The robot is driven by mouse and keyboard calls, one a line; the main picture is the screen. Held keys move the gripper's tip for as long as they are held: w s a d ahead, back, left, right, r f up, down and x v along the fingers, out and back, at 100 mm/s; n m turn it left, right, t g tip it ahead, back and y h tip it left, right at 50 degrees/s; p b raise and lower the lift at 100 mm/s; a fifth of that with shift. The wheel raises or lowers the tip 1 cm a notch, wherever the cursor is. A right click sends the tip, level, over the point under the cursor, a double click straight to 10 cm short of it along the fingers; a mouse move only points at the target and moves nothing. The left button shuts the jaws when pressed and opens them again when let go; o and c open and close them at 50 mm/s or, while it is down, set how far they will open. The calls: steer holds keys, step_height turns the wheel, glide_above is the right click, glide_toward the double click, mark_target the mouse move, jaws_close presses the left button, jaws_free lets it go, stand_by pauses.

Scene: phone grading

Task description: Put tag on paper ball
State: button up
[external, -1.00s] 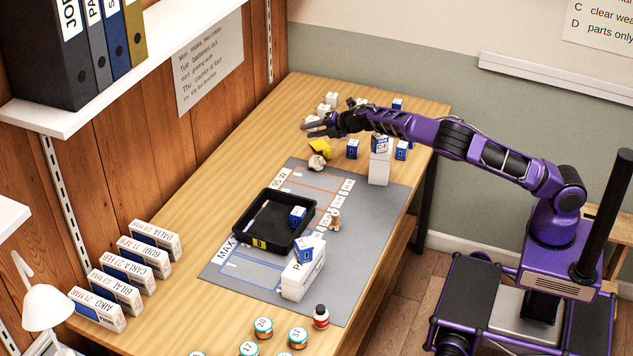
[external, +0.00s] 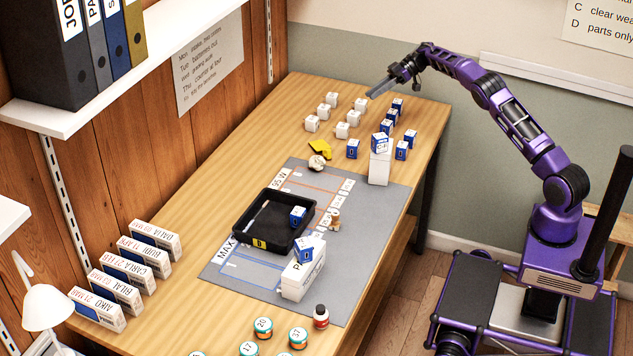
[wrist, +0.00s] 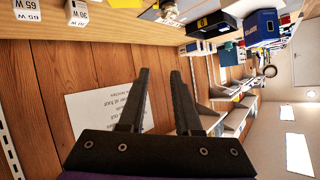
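The paper ball (external: 317,162) is a small crumpled whitish lump at the far left edge of the grey mat. A yellow folded piece (external: 320,149), which looks like the tag, lies just behind it; I cannot tell whether the two touch. My gripper (external: 380,89) is up over the far end of the table, behind and to the right of both, well apart from them. In the wrist view my gripper's fingers (wrist: 160,72) stand apart with nothing between them.
White cubes (external: 341,130) and blue boxes (external: 353,149) stand around the far end. A tall white box (external: 380,168) with a blue box on top stands to the right. A black tray (external: 250,223) sits on the grey mat (external: 372,222). The left-rear wood is clear.

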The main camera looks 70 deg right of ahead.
glide_toward(328, 150)
steer(key=b+x, duration=0.1)
steer(key=x, duration=0.1)
steer(key=shift+w+a+f+b, duration=0.1)
steer(key=shift+w+f+b, duration=0.1)
steer(key=shift+w+b, duration=0.15)
steer(key=x, duration=0.5)
steer(key=shift+s+a+b, duration=0.1)
steer(key=shift+b, duration=0.3)
steer(key=shift+w+a+f, duration=0.2)
steer(key=shift+w+a, duration=0.1)
jaws_close()
